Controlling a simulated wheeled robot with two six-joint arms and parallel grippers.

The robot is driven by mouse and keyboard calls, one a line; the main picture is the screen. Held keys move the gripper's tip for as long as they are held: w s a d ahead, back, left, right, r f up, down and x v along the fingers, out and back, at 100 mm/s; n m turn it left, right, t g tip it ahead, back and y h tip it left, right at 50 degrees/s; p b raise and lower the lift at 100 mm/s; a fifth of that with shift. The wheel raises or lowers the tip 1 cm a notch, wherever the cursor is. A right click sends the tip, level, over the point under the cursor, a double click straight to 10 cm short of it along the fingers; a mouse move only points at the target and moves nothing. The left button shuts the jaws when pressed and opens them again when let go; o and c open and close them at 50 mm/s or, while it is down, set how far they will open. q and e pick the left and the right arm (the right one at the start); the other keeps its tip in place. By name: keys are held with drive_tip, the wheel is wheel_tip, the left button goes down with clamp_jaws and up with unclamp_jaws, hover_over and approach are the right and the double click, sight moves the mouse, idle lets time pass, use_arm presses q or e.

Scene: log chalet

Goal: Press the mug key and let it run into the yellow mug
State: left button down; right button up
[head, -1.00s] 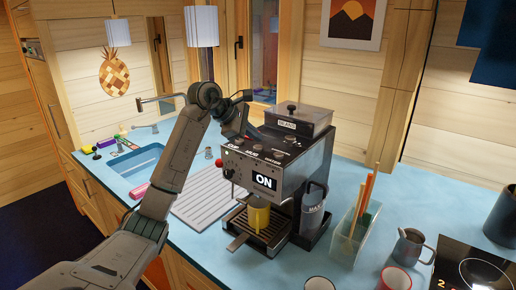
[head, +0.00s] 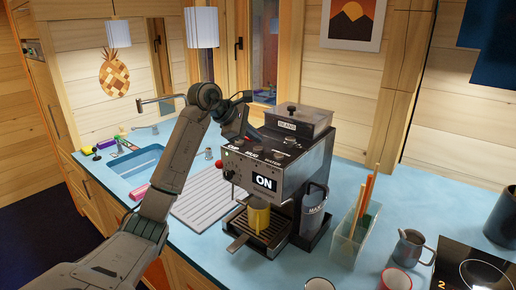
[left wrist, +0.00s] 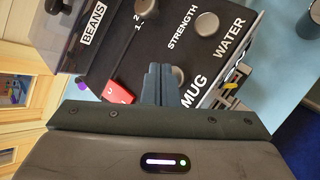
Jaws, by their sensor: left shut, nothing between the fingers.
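The coffee machine (head: 288,165) stands on the blue counter with its display reading ON. The yellow mug (head: 258,216) sits upright on the drip tray under the spout; a sliver of yellow (left wrist: 231,86) shows in the left wrist view. The round grey mug key (left wrist: 178,74) is beside the word MUG on the machine's top. My left gripper (left wrist: 162,84) is shut and empty, its fingertips right beside the mug key; I cannot tell whether they touch it. In the head view my left gripper (head: 240,133) is over the machine's top, its tips partly hidden. My right gripper is out of view.
The water key (left wrist: 207,24) and a red part (left wrist: 115,92) are near the fingers. A clear container with orange sticks (head: 352,235), a grey jug (head: 408,247) and a red-rimmed mug (head: 394,279) stand right of the machine. The sink (head: 138,165) is at left.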

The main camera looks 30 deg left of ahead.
sight(254, 148)
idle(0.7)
use_arm(q)
drive_tip(key=shift+f, duration=0.4)
drive_tip(key=shift+f+b, duration=0.6)
idle(0.6)
drive_tip(key=shift+r, duration=0.1)
drive_tip(key=shift+r+p, duration=0.85)
drive_tip(key=shift+r, duration=0.1)
wheel_tip(254, 148, up, 5)
drive_tip(key=p, duration=0.4)
idle(0.4)
